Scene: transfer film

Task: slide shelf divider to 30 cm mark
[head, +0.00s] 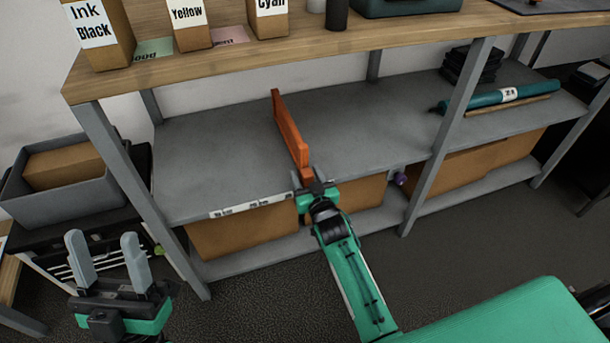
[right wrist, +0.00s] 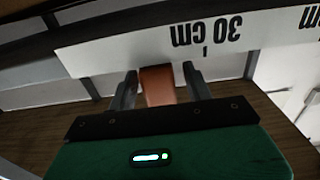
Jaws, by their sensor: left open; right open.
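The orange shelf divider (head: 290,132) stands upright on the grey middle shelf (head: 210,145), running from back to front. My right gripper (head: 314,186) is at the divider's front end by the shelf edge. In the right wrist view, the divider's end (right wrist: 157,85) lies between the open fingers of my right gripper (right wrist: 159,88), with a gap visible on at least one side. A white scale strip (right wrist: 262,38) shows an upside-down "30 cm" with its tick a little right of the divider. My left gripper (head: 107,260) is open and empty, left of the shelf.
Cardboard boxes (head: 235,230) fill the lower shelf. A shelf post (head: 450,130) stands right of the divider, with a teal roll (head: 495,98) beyond it. The wooden top (head: 235,52) holds ink boxes (head: 105,40). The shelf around the divider is clear.

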